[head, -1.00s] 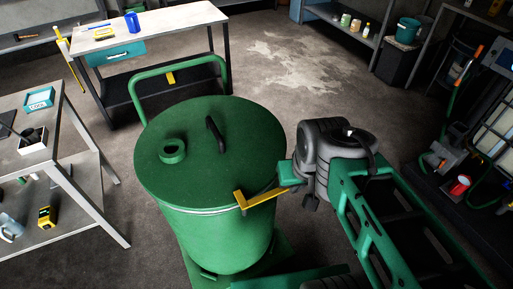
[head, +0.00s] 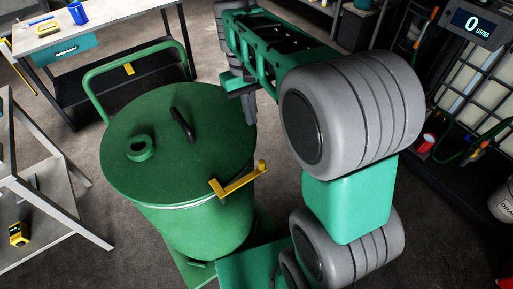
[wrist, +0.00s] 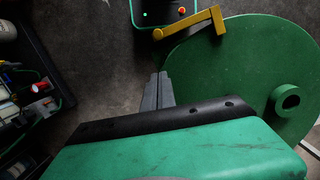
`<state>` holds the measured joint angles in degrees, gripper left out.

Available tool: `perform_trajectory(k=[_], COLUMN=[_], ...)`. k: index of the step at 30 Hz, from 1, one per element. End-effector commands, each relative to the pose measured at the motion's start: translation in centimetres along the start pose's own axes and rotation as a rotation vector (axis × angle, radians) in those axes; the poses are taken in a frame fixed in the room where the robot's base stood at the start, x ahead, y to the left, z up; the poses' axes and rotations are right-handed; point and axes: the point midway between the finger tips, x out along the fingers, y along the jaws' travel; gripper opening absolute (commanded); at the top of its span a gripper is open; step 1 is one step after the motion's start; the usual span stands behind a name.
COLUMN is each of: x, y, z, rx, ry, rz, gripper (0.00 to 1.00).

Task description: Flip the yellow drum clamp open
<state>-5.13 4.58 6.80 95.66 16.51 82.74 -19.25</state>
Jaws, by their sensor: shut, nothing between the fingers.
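The green drum (head: 170,150) stands in the left half of the head view, its lid on top. The yellow drum clamp (head: 238,180) is at the front right of its rim. Its lever sticks outward from the rim, with a small upturned knob at the free end. In the wrist view the clamp (wrist: 188,27) shows at the top, reaching left past the drum's edge. My gripper (head: 248,110) points down beside the drum's right edge, behind the clamp and apart from it. Its grey fingers (wrist: 157,90) are together and empty in the wrist view.
The lid has a black handle (head: 182,124) and a round green spout (head: 140,148). A green push bar (head: 125,65) rises behind the drum. A workbench (head: 90,30) stands at the back left and a metal shelf (head: 45,205) at the left. Floor is open behind the drum.

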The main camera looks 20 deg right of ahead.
Motion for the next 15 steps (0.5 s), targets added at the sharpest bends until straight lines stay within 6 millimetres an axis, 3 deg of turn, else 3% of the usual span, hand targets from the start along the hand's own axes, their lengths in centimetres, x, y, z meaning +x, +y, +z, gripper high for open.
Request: perform_trajectory(k=[4, 15], x=[-0.14, 0.25], y=[-0.57, -0.58], z=[-1.77, -1.83], rx=[-0.016, -0.017], ry=[-0.066, -0.069], rz=[-0.022, -0.024], gripper=[0.00, 0.00])
